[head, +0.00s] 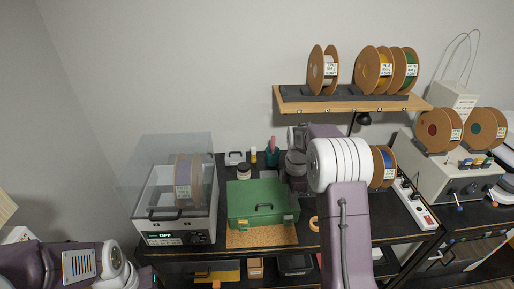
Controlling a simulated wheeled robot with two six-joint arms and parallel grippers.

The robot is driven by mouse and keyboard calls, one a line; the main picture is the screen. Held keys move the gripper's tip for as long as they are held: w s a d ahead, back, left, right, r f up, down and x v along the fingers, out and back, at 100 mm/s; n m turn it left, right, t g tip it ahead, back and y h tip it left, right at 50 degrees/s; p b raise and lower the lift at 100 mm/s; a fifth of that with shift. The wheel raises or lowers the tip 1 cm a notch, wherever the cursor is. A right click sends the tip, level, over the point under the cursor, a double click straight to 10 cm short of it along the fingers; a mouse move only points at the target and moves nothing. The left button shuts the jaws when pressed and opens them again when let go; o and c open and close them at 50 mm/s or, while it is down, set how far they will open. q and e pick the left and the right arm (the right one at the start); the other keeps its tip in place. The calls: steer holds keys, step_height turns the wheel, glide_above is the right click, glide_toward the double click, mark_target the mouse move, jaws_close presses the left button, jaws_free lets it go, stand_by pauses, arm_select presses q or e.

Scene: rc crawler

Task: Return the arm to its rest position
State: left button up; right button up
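My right arm (345,225) rises from the bottom, right of centre, and bends at a white ringed joint (338,163) over the bench. Its far links reach back behind that joint. The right gripper (297,163) seems to be the grey part behind the green toolbox; its fingers are too hidden and small to read, and I cannot tell if it holds anything. My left arm (75,264) lies low in the bottom left corner, its gripper out of view.
A green toolbox (262,203) stands on the dark bench, beside a clear-lidded dryer box (176,205) with a spool inside. A spool (384,167) stands close right of my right arm. A wooden shelf (350,104) with several spools hangs above. A grey machine (455,180) stands right.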

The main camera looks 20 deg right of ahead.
steer(key=s+a+f+m+b, duration=0.1)
steer(key=s+a+f+b, duration=0.1)
steer(key=s+a+b, duration=0.55)
steer(key=s+a+f+m, duration=0.1)
steer(key=s+f+m, duration=0.2)
steer(key=s+m, duration=0.2)
steer(key=s+a+f+m+t, duration=0.1)
steer(key=s+a+f+m, duration=0.1)
steer(key=s+m, duration=0.4)
steer(key=f+m+p, duration=0.1)
steer(key=m, duration=0.3)
steer(key=shift+a+m, duration=0.3)
steer(key=shift+f, duration=0.1)
